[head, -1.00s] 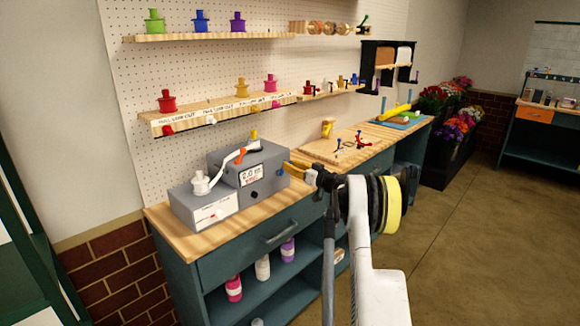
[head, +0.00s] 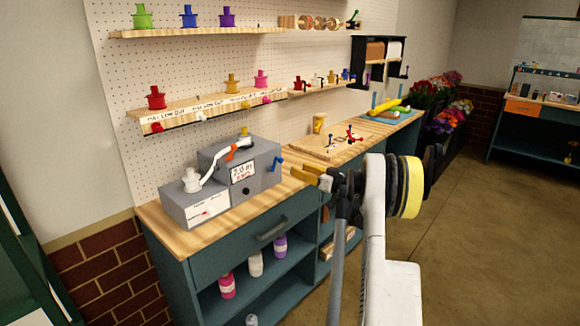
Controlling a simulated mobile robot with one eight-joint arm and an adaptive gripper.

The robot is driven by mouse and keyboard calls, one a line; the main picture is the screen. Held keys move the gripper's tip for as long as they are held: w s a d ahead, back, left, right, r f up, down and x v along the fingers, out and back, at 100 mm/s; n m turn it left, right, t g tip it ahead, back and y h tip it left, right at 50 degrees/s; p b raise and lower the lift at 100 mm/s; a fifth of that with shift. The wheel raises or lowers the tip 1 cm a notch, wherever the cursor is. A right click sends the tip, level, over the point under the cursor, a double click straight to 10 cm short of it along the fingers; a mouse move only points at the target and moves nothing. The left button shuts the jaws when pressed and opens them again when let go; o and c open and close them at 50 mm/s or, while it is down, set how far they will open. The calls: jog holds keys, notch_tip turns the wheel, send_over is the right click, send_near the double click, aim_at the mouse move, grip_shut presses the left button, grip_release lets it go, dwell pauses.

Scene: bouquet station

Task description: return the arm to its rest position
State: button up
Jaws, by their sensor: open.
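My arm (head: 374,215) reaches up from the lower right in the head view, in white and dark parts with a yellow band. My gripper (head: 306,174) is at its upper end, with yellowish fingers pointing left. It is open, and no object shows between the fingers. It appears in front of the workbench top, to the right of the grey box machine (head: 253,177). How far it is from the bench is hard to judge. The arm hides part of the bench front.
The wooden bench top (head: 160,221) carries the machine, a wooden board (head: 310,145) with small parts, and a blue mat (head: 391,117) behind. Shelves (head: 215,107) with coloured pots hang on the pegboard. Bottles (head: 256,263) stand below. Open floor (head: 465,230) lies right.

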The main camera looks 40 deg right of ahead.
jog(key=shift+s+d, duration=0.1)
jog(key=shift+s, duration=0.85)
jog(key=w+a+r+m+t+h, duration=0.15)
jog(key=a+r, duration=0.25)
jog(key=r, duration=0.4)
jog(key=w+a+r+t+h, duration=0.1)
jog(key=w+a+r+h, duration=0.25)
jog(key=r, duration=0.55)
jog(key=s+a+r+m+g+h, duration=0.35)
jog(key=a+r, duration=0.35)
jog(key=a, duration=0.3)
jog(key=s+a+f+n+g+y, duration=0.2)
jog(key=s+a+f+g, duration=0.1)
jog(key=s+a+f, duration=0.4)
jog(key=s+a+f+n+g+y, duration=0.1)
jog(key=s+a+f+g+y, duration=0.1)
jog(key=s+a+f, duration=0.6)
jog(key=s+a+f+n+g+y, duration=0.2)
jog(key=s+a+f+g, duration=0.3)
jog(key=s+a, duration=1)
jog(key=a+f+y, duration=0.1)
jog(key=a+f, duration=0.1)
jog(key=a, duration=0.2)
jog(key=shift+s+a+f+n, duration=0.3)
jog(key=shift+a+f, duration=0.05)
